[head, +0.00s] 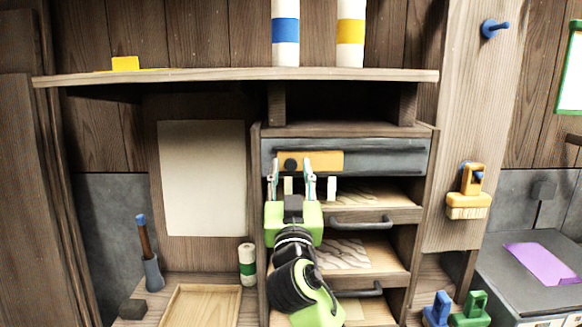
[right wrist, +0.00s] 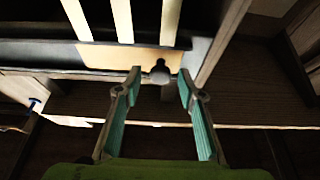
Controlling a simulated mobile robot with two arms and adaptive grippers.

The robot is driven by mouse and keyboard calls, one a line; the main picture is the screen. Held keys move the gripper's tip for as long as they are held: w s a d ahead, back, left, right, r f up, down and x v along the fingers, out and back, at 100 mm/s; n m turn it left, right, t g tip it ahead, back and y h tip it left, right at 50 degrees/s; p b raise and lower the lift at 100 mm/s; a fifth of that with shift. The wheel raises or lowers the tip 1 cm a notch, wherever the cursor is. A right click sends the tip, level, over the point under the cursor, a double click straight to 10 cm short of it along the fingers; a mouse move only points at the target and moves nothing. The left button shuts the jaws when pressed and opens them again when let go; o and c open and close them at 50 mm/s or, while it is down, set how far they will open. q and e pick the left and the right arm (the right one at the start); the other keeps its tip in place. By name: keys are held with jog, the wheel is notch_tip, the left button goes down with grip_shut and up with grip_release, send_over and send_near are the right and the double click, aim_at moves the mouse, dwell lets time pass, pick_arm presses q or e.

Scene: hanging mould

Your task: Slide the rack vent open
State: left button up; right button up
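The rack vent is a grey panel (head: 390,157) across the top of the wooden rack, with an orange plate (head: 328,160) on its left part. A dark round knob (head: 291,165) sits near the plate's left end. My right gripper (head: 292,168) is open in front of the plate, its fingertips on either side of the knob. In the right wrist view the knob (right wrist: 160,71) lies between the open teal fingers (right wrist: 160,77), with a gap on both sides. Pale slats (head: 332,188) show just below the plate. My left gripper is not in view.
Drawers with grey handles (head: 361,222) sit below the vent. A shelf (head: 220,76) above carries a blue-banded roll (head: 285,35) and a yellow-banded roll (head: 350,35). A wooden tray (head: 170,291) lies lower left.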

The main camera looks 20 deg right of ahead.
grip_shut()
jog(key=shift+d, duration=0.3)
jog(key=s+d, duration=0.1)
jog(key=d, duration=0.3)
jog(key=s+d, duration=0.1)
jog(key=d, duration=0.4)
jog(key=s+d, duration=0.2)
jog(key=d, duration=0.3)
jog(key=shift+s+r, duration=0.1)
jog(key=shift+c, duration=0.4)
grip_release()
jog(key=shift+o, duration=0.4)
jog(key=shift+d, duration=0.2)
